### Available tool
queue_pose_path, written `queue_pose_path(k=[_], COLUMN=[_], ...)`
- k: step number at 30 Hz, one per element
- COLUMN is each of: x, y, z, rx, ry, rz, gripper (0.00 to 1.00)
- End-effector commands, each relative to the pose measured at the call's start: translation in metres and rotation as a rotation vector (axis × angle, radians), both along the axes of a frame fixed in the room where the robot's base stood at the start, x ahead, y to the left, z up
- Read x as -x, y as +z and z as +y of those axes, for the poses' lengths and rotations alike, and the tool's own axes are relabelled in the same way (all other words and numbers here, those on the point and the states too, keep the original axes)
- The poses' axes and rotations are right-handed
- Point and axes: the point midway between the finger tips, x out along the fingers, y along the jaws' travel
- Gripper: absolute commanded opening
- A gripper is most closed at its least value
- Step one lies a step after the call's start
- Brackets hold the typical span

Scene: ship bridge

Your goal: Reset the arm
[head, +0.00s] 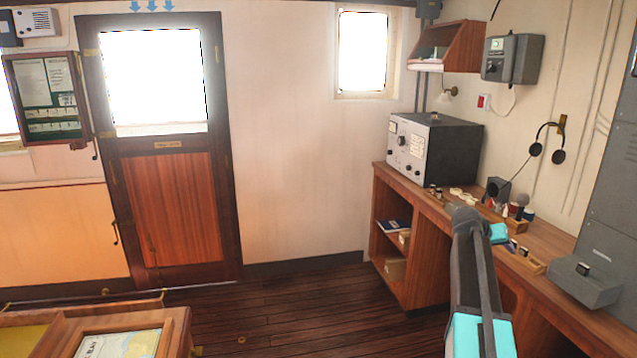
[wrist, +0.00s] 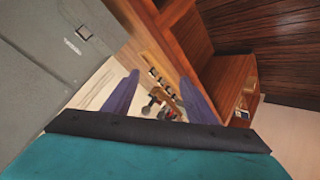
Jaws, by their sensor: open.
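My arm reaches up from the bottom right in the head view, over the wooden counter (head: 555,262). Its far end, with a turquoise part, is above the counter; the fingers cannot be made out there. In the wrist view my gripper (wrist: 159,78) has its two purple-grey fingers spread apart, with nothing held. Small items and a wooden holder (wrist: 168,104) show between and beyond the fingers, partly hidden by the gripper body.
A grey radio set (head: 433,148) stands on the counter's far end. Small items, a wooden tray (head: 527,261) and a grey box (head: 585,283) line the counter. Headphones (head: 546,142) hang on the wall. A chart table (head: 175,330) is at lower left. Open floor lies before the door (head: 170,205).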

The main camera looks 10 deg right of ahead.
Motion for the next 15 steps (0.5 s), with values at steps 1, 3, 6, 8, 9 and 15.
queue_pose_path(k=[1,3,6,8,9,15], x=[-0.004,-0.008,-0.012,-0.014,-0.014,-0.01], y=[-0.024,-0.052,-0.092,-0.116,-0.131,-0.207], z=[0.014,0.031,0.055,0.07,0.08,0.132], rx=[-0.017,-0.041,-0.073,-0.093,-0.105,-0.169], ry=[0.016,0.036,0.063,0.08,0.09,0.143], rz=[0.021,0.046,0.081,0.105,0.12,0.196], gripper=[0.52,0.52,0.52,0.52,0.52,0.52])
